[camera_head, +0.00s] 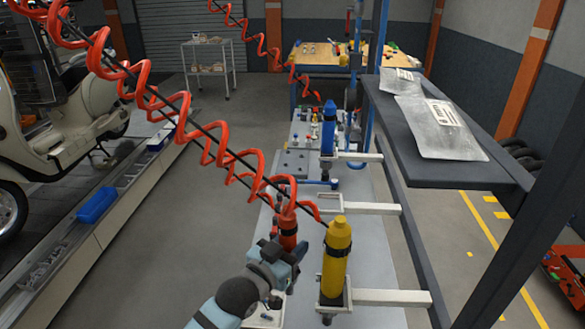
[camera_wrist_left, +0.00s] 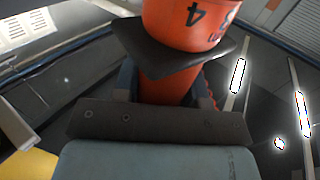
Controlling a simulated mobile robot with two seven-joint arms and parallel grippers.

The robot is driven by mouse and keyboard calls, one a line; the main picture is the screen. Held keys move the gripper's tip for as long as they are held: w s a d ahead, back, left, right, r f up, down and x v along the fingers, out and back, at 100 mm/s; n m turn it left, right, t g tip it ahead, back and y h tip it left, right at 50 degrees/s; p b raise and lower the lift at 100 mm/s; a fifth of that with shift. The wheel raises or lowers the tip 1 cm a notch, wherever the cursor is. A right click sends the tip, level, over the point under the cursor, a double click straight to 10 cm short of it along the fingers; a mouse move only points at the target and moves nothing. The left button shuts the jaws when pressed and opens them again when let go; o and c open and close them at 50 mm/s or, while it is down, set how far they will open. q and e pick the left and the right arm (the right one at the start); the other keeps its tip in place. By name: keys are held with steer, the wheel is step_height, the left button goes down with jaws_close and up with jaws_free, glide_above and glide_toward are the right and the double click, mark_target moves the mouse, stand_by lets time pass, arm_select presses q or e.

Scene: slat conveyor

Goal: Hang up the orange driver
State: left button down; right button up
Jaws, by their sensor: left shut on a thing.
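The orange driver (camera_head: 288,230) is upright in my left gripper (camera_head: 283,262), left of the yellow driver in the head view. My gripper is shut around it. An empty white holder (camera_head: 365,207) sticks out between the blue driver's holder and the yellow driver's holder, to the right of the orange driver. The orange driver's lower end is hidden by my gripper. My right gripper is not in view.
The yellow driver (camera_head: 337,258) stands in the near holder (camera_head: 390,298), close to my left gripper. The blue driver (camera_head: 328,128) stands in the far holder (camera_head: 360,156). Red coiled hoses (camera_head: 215,148) hang across the space. A dark shelf (camera_head: 455,172) with metal sheets lies right.

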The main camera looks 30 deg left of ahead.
arm_select(q)
steer(key=w+a+r+m+g+h+b, duration=0.25)
steer(key=w+a+r+m+h, duration=0.25)
steer(key=w+a+r+h, duration=0.5)
steer(key=w+d+y+p, duration=0.1)
steer(key=w+d+p, duration=0.1)
steer(key=d, duration=0.4)
steer(key=w+d+y+p, duration=0.2)
steer(key=d, duration=0.5)
steer(key=shift+w, duration=0.35)
steer(key=shift+r, duration=0.1)
steer(key=shift+p, duration=0.35)
stand_by(0.3)
steer(key=shift+f+b, duration=0.3)
steer(key=shift+f, duration=0.4)
stand_by(1.2)
steer(key=c, duration=0.6)
jaws_free()
steer(key=shift+f, duration=0.15)
